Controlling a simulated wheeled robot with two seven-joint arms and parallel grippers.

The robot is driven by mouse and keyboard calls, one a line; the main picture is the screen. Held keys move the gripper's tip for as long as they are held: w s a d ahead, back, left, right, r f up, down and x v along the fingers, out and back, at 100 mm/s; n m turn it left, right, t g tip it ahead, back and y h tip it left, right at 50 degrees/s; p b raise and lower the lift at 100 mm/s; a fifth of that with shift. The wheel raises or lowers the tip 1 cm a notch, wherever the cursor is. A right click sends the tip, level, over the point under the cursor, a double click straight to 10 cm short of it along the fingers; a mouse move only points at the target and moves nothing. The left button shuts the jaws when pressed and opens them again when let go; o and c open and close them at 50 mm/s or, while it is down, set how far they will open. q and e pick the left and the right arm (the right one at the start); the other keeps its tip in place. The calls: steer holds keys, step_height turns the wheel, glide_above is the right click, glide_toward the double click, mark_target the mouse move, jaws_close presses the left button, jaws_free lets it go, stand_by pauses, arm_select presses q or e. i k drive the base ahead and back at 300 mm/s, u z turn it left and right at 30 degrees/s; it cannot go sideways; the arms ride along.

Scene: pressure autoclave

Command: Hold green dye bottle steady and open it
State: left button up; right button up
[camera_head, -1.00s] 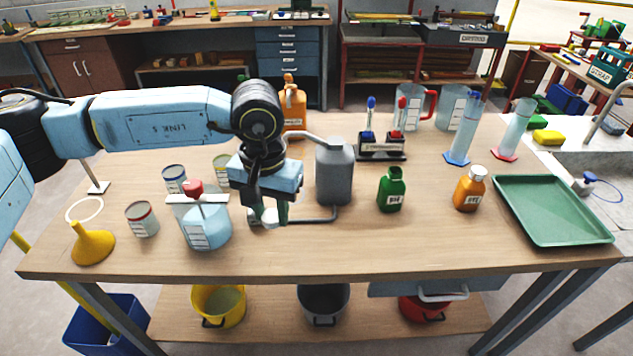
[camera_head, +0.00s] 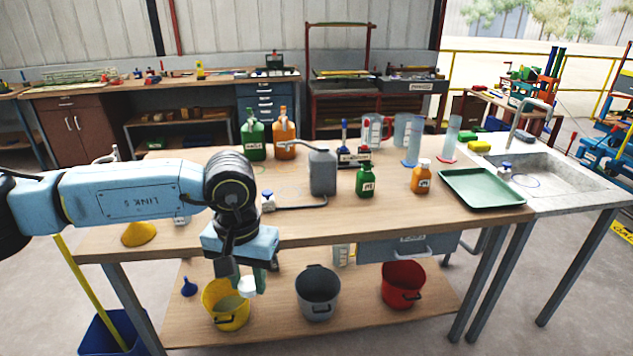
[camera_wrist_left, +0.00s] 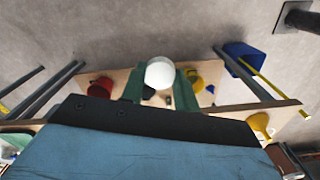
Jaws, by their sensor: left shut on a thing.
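A small green bottle (camera_head: 366,181) with a pale label stands upright on the bench, right of the grey can; its label is too small to read surely. A larger green jug (camera_head: 253,140) stands at the back. My left gripper (camera_head: 246,280) is past the bench's front edge, left of and apart from the small bottle. It is shut on a white round thing (camera_wrist_left: 160,72), which looks like a cap and sits between the green fingers in the left wrist view. My right gripper is not in view.
A grey can (camera_head: 322,172) with a spout and hose stands mid-bench. An orange bottle (camera_head: 421,177) and a green tray (camera_head: 488,189) are to the right. Yellow (camera_head: 226,306), grey (camera_head: 318,293) and red (camera_head: 402,285) buckets stand on the lower shelf.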

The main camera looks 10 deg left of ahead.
mark_target(365, 180)
steer(key=z, duration=0.6)
steer(key=i, duration=1.4)
steer(key=u, duration=0.6)
